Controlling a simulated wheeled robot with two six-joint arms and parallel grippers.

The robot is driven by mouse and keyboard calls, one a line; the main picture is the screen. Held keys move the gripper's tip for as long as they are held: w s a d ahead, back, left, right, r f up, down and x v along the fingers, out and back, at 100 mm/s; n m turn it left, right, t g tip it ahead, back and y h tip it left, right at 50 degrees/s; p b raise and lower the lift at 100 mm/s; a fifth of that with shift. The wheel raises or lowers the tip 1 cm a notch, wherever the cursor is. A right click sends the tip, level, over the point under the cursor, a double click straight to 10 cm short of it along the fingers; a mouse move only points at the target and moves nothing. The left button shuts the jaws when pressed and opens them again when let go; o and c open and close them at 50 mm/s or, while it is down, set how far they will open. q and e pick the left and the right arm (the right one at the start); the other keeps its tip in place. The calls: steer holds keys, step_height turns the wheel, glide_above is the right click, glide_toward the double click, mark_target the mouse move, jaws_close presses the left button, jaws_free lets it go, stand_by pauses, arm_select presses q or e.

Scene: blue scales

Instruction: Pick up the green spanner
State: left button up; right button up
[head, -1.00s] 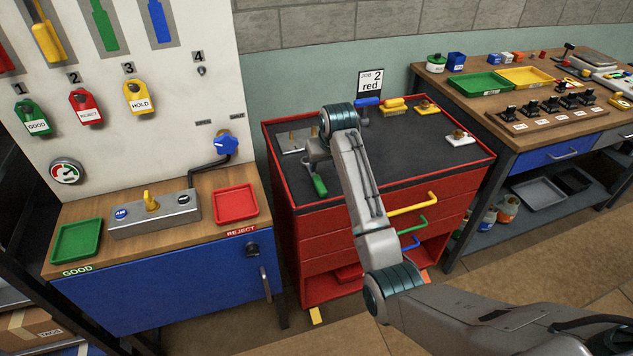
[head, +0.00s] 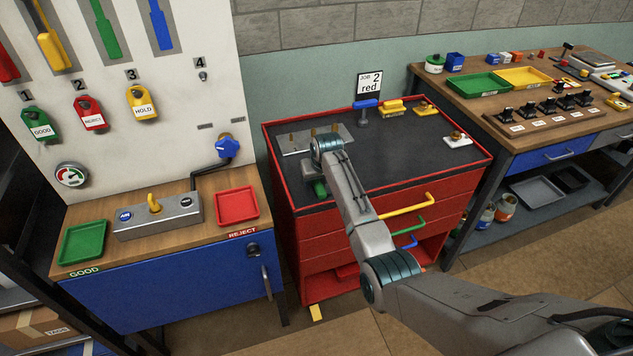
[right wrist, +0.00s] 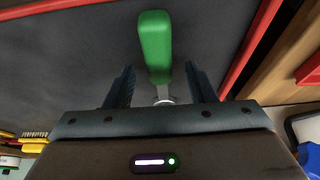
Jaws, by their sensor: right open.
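The green spanner (right wrist: 155,45) lies on the dark top of the red cabinet (head: 405,150). The right wrist view shows its thick green handle and a short piece of metal shaft. In the head view only part of the green handle (head: 320,189) shows beside my right wrist. My right gripper (right wrist: 159,70) is open, with one finger on each side of the spanner near where handle meets shaft. Both fingers look apart from it. The rest of the shaft is hidden behind the gripper body. My left gripper is in neither view.
A red rim (head: 480,172) edges the top.

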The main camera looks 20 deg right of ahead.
steer(key=shift+f, duration=0.3)
stand_by(0.7)
jaws_close()
steer(key=shift+r, duration=0.1)
